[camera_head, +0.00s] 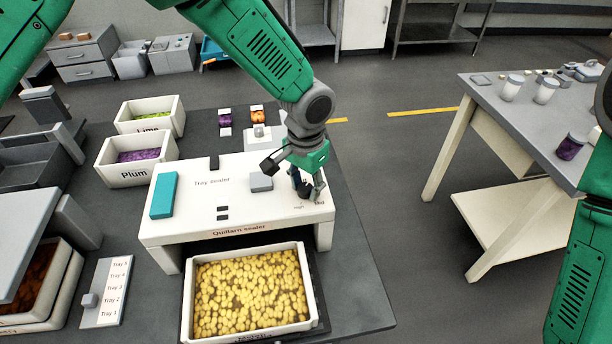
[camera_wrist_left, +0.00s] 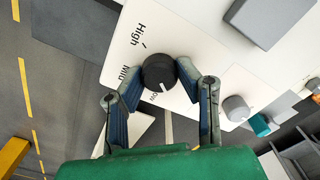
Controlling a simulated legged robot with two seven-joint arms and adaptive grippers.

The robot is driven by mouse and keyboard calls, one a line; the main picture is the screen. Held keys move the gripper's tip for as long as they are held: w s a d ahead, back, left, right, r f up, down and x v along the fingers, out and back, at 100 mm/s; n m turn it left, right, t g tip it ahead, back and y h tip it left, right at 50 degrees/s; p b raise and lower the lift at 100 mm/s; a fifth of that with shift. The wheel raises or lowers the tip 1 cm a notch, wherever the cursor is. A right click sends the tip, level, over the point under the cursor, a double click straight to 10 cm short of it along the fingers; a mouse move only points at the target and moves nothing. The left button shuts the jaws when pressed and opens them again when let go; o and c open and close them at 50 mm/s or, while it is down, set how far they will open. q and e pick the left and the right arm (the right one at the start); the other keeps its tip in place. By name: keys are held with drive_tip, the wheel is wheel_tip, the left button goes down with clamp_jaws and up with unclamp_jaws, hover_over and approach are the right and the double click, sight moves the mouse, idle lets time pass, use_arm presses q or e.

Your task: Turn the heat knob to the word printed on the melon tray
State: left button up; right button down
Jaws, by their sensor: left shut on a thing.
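The black heat knob (camera_wrist_left: 158,73) shows in the left wrist view on the white top of the sealer. High, Mid and Low are printed around it, and its white mark faces the Low side. My left gripper (camera_head: 308,188) points down at the sealer's right end, its two fingers shut on the knob from both sides. In the head view the gripper hides the knob. A white tray of yellow candies (camera_head: 302,260) sits in front under the sealer; its front print is cut off and unreadable, and no melon label is readable. My right gripper is out of view.
The white Quillarn sealer (camera_head: 190,222) carries a teal block (camera_head: 164,195) and a grey block (camera_head: 261,182). Plum (camera_head: 134,174) and Lime (camera_head: 150,126) trays stand behind left. A Tray 1–5 selector panel (camera_head: 107,292) lies at front left. A side table (camera_head: 520,110) stands right.

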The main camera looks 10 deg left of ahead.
use_arm(q)
drive_tip(key=m+p, duration=0.2)
drive_tip(key=m, duration=0.2)
drive_tip(key=shift+s+m, duration=0.1)
drive_tip(key=shift+m, duration=0.3)
drive_tip(key=m+p, duration=0.2)
drive_tip(key=m, duration=0.3)
drive_tip(key=shift+p, duration=0.3)
drive_tip(key=m+p, duration=0.1)
drive_tip(key=m, duration=0.4)
drive_tip(key=shift+m, duration=0.4)
drive_tip(key=shift+m+p, duration=0.6)
drive_tip(key=shift+m, duration=1.7)
drive_tip(key=o, duration=1.1)
